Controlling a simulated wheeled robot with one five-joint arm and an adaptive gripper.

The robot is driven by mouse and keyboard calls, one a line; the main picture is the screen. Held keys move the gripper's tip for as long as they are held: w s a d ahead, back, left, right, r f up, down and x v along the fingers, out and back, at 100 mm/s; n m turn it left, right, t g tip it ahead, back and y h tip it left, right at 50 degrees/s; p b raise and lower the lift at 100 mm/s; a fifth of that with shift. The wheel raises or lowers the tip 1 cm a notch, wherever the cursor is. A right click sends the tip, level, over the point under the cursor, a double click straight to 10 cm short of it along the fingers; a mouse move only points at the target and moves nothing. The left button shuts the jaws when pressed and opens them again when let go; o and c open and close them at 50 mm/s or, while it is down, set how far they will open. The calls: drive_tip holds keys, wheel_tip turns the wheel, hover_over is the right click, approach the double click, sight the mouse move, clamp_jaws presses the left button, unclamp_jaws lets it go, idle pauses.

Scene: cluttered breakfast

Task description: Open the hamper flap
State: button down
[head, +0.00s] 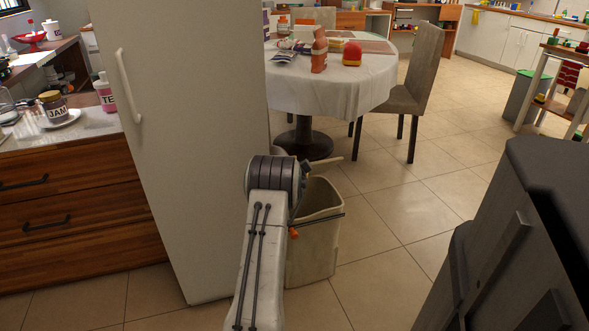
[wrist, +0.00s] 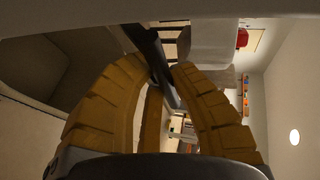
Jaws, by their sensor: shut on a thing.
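The hamper, a pale beige bin (head: 312,250), stands on the floor just beyond and right of my arm in the head view. In the wrist view, the hamper's dark hollow inside (wrist: 70,65) shows at left. My gripper (wrist: 158,68) has its yellow-brown fingers closed around a dark bar (wrist: 165,75); I cannot tell if this bar belongs to the flap. In the head view my arm mostly hides the gripper.
A tall pale cabinet (head: 185,130) stands close left of my arm. Wooden drawers (head: 75,215) are farther left. A round table with a white cloth (head: 335,95) and a chair (head: 415,85) stand behind. Tiled floor (head: 390,235) is free right of the hamper.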

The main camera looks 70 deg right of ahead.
drive_tip(key=shift+r, duration=0.15)
drive_tip(key=c, duration=1.1)
unclamp_jaws()
drive_tip(key=shift+v, duration=6)
